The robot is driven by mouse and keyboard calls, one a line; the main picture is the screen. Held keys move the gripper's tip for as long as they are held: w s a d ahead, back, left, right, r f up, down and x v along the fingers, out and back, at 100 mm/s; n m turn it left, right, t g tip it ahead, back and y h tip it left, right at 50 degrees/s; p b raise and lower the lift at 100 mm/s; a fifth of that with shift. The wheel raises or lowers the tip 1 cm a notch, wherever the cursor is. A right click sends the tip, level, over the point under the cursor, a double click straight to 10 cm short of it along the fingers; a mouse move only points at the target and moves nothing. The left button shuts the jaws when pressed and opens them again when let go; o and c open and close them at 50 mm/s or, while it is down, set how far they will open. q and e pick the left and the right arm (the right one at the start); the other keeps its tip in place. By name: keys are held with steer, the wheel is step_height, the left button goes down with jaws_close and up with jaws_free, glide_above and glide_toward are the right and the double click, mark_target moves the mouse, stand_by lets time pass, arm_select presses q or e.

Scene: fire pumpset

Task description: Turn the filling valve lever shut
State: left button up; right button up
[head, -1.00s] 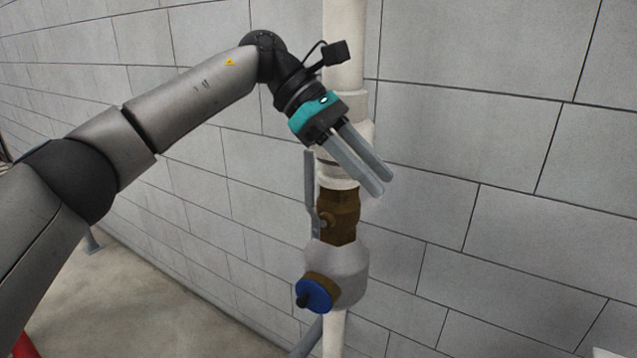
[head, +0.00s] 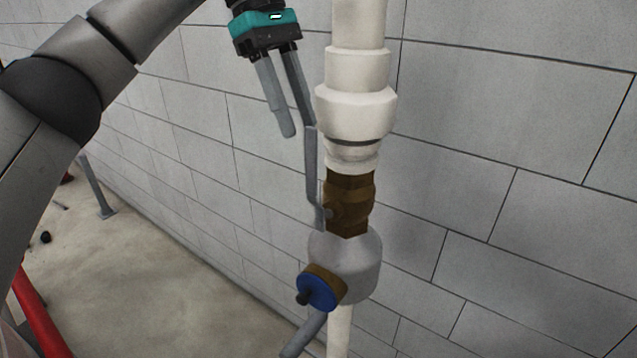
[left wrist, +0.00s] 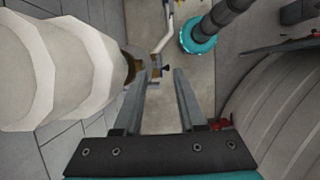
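The filling valve lever (head: 311,170) is a thin grey bar. It stands upright along the left side of the brass valve body (head: 350,200), on the white vertical pipe (head: 357,85). My left gripper (head: 299,128) is open, its fingers pointing down just left of the pipe. In the head view the right-hand fingertip overlaps the lever's top end; I cannot tell whether they touch. In the left wrist view the spread fingers (left wrist: 168,72) also show, with the pipe (left wrist: 65,75) close on the left; the lever is hard to make out there. My right gripper is not seen.
Below the valve is a grey fitting (head: 350,262) with a blue cap (head: 317,290) facing left. The block wall (head: 500,120) stands close behind the pipe. Open floor (head: 170,290) lies at lower left, with a red pipe (head: 38,310) at its edge.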

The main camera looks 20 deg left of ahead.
mark_target(317, 173)
arm_select(q)
steer(key=x, duration=0.4)
steer(key=shift+d+f+b, duration=0.15)
steer(key=shift+f+b, duration=0.1)
steer(key=shift+b, duration=0.15)
steer(key=x, duration=0.3)
steer(key=shift+d+f+p, duration=0.1)
steer(key=shift+f+p, duration=0.15)
steer(key=shift+p, duration=0.05)
steer(key=shift+x, duration=0.85)
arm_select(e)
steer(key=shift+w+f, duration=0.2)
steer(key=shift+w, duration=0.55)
arm_select(q)
jaws_close()
